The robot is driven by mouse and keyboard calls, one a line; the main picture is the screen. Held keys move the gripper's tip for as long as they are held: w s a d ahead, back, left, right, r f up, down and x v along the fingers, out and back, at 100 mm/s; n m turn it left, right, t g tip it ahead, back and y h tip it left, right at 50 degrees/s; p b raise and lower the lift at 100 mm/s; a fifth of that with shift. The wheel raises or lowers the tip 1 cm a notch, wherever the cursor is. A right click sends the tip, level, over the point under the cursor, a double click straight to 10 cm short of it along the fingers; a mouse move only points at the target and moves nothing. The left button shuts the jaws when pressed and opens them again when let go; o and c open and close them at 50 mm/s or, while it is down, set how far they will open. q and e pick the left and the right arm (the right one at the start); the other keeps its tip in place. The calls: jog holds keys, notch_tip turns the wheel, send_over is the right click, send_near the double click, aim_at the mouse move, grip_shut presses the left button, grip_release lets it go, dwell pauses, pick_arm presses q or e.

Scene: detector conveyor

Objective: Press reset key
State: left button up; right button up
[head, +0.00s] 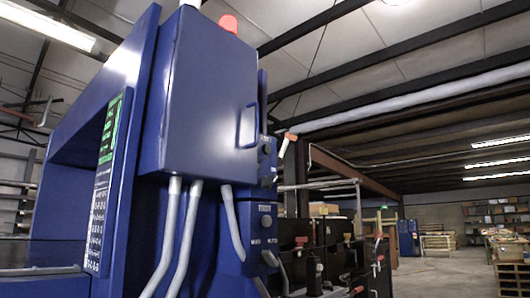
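A large blue machine (181,95) fills the left and middle of the head view. A narrow blue control strip (262,215) on the right side carries several dark round knobs or buttons, such as a lower one (269,258). The labels are too small to read, so I cannot tell which control is the reset key. Neither of my grippers shows in this view.
Grey cables (167,240) hang below the blue cabinet. A cabinet handle (247,124) sticks out at its right edge. Dark cluttered equipment (318,255) stands right of the machine. Open concrete floor (440,275) lies farther right, with pallets (510,247) at the right edge.

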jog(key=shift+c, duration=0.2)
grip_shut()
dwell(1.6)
